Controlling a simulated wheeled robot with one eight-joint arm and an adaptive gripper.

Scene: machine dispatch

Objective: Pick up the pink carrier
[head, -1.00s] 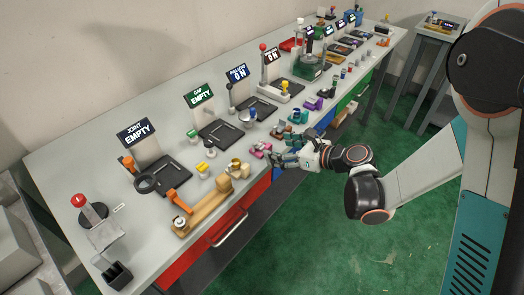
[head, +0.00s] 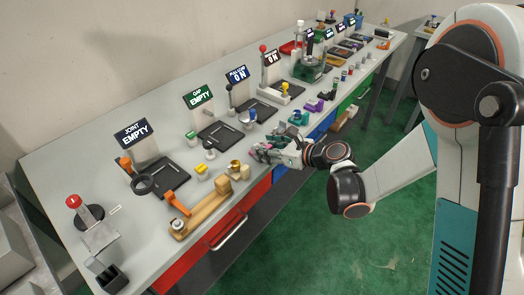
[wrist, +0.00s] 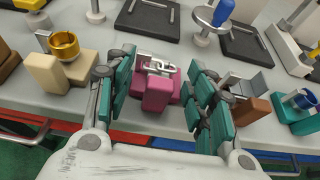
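The pink carrier (wrist: 155,92) stands upright on the bench near its front edge, with a metal clip part on its top. In the wrist view it lies between the two teal finger pads of my gripper (wrist: 160,95). The gripper is open, with a gap visible on the right side of the carrier and a smaller one on the left. In the head view my gripper (head: 262,150) reaches in over the front edge and hides most of the carrier.
A brown carrier (wrist: 250,105) stands close to the right finger, and a teal one (wrist: 298,112) beyond it. A cream block with a gold cup (wrist: 62,60) is to the left. Black trays with signs, such as GAP EMPTY (head: 199,97), line the back.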

